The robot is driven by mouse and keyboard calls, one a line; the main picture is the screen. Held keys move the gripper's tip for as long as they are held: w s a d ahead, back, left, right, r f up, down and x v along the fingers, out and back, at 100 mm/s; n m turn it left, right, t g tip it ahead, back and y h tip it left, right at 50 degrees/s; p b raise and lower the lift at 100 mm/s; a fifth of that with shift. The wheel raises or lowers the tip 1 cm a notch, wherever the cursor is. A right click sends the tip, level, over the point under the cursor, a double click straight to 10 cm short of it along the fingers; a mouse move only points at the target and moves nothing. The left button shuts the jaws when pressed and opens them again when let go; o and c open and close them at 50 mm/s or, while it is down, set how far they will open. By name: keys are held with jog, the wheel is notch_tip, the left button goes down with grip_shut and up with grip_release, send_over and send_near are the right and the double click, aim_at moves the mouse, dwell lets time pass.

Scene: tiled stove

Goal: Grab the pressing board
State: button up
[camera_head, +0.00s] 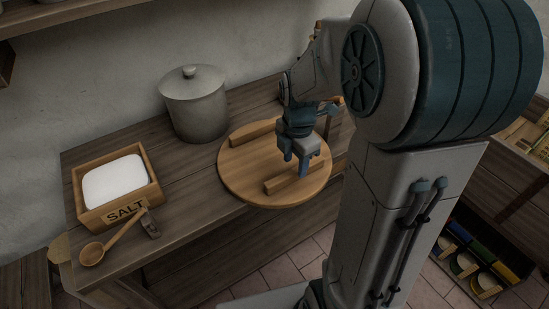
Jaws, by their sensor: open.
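The pressing board (242,178) appears to be the round wooden board lying flat on the dark wooden table. Two wooden bars are on its top, one toward the back left and one toward the front right. My gripper (296,172) points down over the right part of the board, close to the front bar (284,183). Its blue fingers are apart, with nothing visibly held. I cannot tell whether the fingers touch the bar. My arm hides the board's back right area.
A grey lidded pot (195,105) stands behind the board to the left. A wooden salt box (150,195) with white salt is at the left. A wooden spoon (92,253) and a small dark object (151,228) lie near the table's front edge. Bare table (185,185) separates the box and board.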

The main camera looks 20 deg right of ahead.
aim_at(295, 169)
jog(key=shift+d+f+b, duration=0.15)
jog(key=shift+f+b, duration=0.15)
jog(key=shift+f, duration=1.65)
jog(key=shift+f, duration=0.25)
jog(key=shift+r, duration=0.1)
grip_shut()
